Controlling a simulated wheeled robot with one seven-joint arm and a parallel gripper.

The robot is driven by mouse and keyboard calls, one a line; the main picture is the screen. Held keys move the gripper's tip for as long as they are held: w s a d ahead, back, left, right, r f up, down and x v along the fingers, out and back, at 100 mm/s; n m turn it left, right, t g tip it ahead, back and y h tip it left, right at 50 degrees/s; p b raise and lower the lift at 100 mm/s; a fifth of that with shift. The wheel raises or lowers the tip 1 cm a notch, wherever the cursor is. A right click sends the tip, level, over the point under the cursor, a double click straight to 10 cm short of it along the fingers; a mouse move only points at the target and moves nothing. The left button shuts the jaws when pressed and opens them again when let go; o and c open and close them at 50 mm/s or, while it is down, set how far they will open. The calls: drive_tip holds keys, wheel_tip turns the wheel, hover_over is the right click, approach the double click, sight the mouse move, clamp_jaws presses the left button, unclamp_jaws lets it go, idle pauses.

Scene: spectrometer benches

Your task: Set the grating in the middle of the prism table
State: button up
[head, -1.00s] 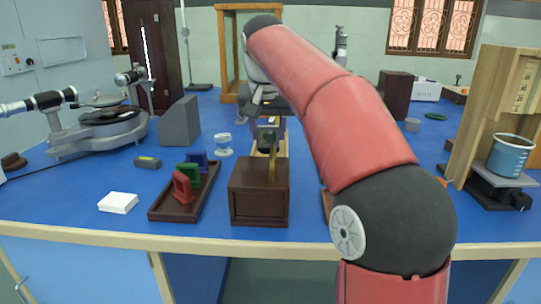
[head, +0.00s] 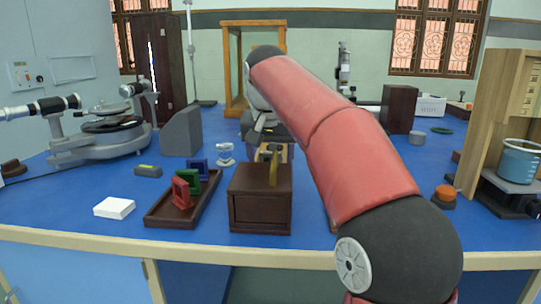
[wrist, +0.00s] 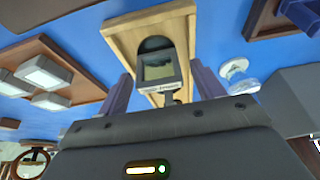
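The grating, a small glass plate in a dark mount with a pale label (wrist: 160,68), shows in the wrist view on a pale wooden board (wrist: 120,35). My gripper (wrist: 162,88) is open, with one finger on each side of the mount and a visible gap to both. In the head view my gripper's body (head: 266,132) is partly behind my red arm, and the dark box hides the fingertips and grating. The spectrometer (head: 95,145) stands at the left of the bench, with its small round prism table (head: 104,109) above a dark disc; nothing clearly stands on it.
A dark wooden box (head: 260,210) stands in front of the board. Left of it are a tray (head: 160,219) with red, green and blue frames, a white block (head: 114,208), a small glass item (head: 225,154) and a grey wedge block (head: 181,132). A blue beaker (head: 519,160) stands right.

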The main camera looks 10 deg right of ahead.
drive_tip(key=shift+r, duration=0.45)
drive_tip(key=p+v, duration=0.4)
drive_tip(key=v, duration=0.7)
drive_tip(key=shift+r, duration=0.2)
drive_tip(key=shift+s, duration=0.2)
